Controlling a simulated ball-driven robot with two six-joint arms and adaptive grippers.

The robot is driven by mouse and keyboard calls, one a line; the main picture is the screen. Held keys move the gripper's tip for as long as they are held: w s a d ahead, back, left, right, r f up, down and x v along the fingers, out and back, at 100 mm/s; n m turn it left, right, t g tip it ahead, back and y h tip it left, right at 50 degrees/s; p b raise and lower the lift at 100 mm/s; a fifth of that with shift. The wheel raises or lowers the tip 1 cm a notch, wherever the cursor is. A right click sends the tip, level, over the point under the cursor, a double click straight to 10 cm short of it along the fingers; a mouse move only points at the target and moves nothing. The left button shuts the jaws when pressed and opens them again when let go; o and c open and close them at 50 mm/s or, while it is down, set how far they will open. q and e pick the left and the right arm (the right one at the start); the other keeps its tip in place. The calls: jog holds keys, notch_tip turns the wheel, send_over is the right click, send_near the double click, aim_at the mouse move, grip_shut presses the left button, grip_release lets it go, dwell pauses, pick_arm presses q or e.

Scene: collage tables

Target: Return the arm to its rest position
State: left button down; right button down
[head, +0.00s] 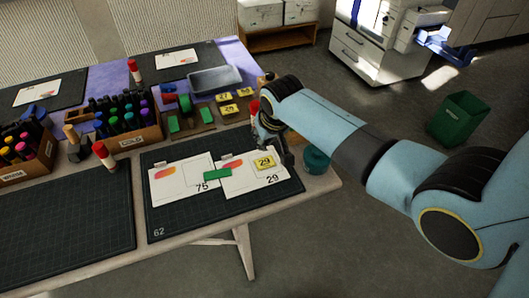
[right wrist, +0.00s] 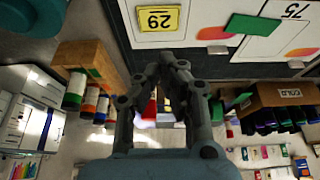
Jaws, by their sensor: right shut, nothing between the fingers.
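My right arm comes in from the right in the head view. The yellow tile (right wrist: 158,18) also shows there, beyond the fingertips. A green block (head: 217,175) lies across the two white cards on the mat (head: 210,222). My left gripper is in neither view.
A teal round container (head: 316,160) stands at the table's right corner, close beside the gripper. The COLD marker box (head: 140,134), a grey tray (head: 214,80) and glue sticks stand farther back and left. A green bin (head: 458,118) is on the floor at right.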

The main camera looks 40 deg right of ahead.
dwell(0.3)
jog(key=s+a+r+n, duration=0.2)
jog(key=s+r, duration=0.6)
jog(key=s, duration=0.5)
jog(key=s+a+r+n, duration=0.1)
jog(key=s+r+n, duration=0.1)
jog(key=s+r, duration=0.85)
jog(key=s+d+f+g+b, duration=0.15)
jog(key=f+b, duration=0.35)
jog(key=f, duration=1.3)
jog(key=s+d+f+g+b, duration=0.15)
jog(key=f+b, duration=0.25)
jog(key=f, duration=1.4)
jog(key=s+f+b, duration=0.4)
jog(key=s+f, duration=0.6)
jog(key=f, duration=0.2)
jog(key=s+f+b, duration=0.3)
jog(key=s+f, duration=0.6)
jog(key=f, duration=0.3)
jog(key=shift+s+d+f+m+b, duration=0.15)
jog(key=shift+s+f+m+b, duration=0.25)
jog(key=shift+g, duration=0.3)
